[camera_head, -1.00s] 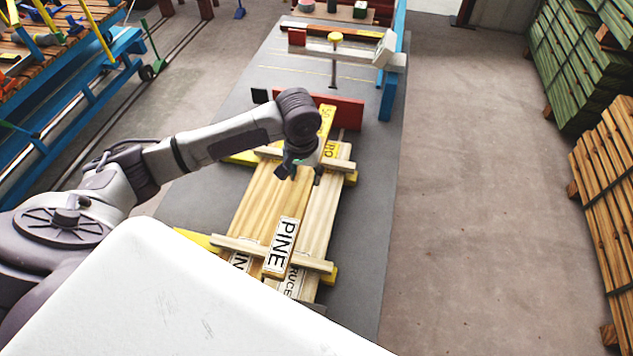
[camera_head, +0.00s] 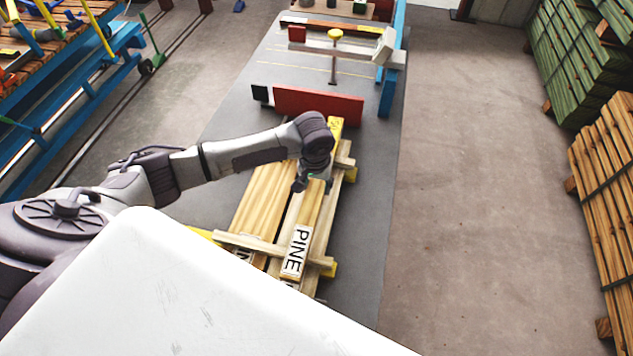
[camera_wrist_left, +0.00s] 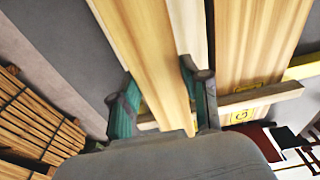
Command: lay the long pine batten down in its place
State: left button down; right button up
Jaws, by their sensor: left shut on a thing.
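The long pine batten (camera_head: 310,205) has a white PINE label near its front end and a yellow far end. My left gripper (camera_head: 314,184) is shut on it near its middle. In the left wrist view the gripper's two green-padded fingers (camera_wrist_left: 165,103) flank the batten (camera_wrist_left: 148,50). The batten lies above the crosspieces, over the right part of the board layout; I cannot tell whether it touches them. Wide boards (camera_head: 263,195) lie to its left, and another pale board (camera_head: 326,215) shows along its right. My right gripper is not in view.
A front crosspiece (camera_head: 250,243) and a back one (camera_head: 344,161) span the layout on the grey table (camera_head: 228,115). A red board (camera_head: 320,105) stands behind it. Beyond are a yellow-knobbed post (camera_head: 334,60) and a blue frame (camera_head: 388,95). Timber stacks (camera_head: 605,190) stand at the right.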

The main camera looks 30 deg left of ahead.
aim_at(315, 190)
pick_arm(q)
jog(key=shift+f, duration=0.35)
jog(key=c, duration=0.6)
grip_release()
jog(key=shift+o, duration=0.2)
notch_tip(315, 190, up, 13)
jog(key=s+b, duration=0.1)
jog(key=shift+s+d, duration=0.2)
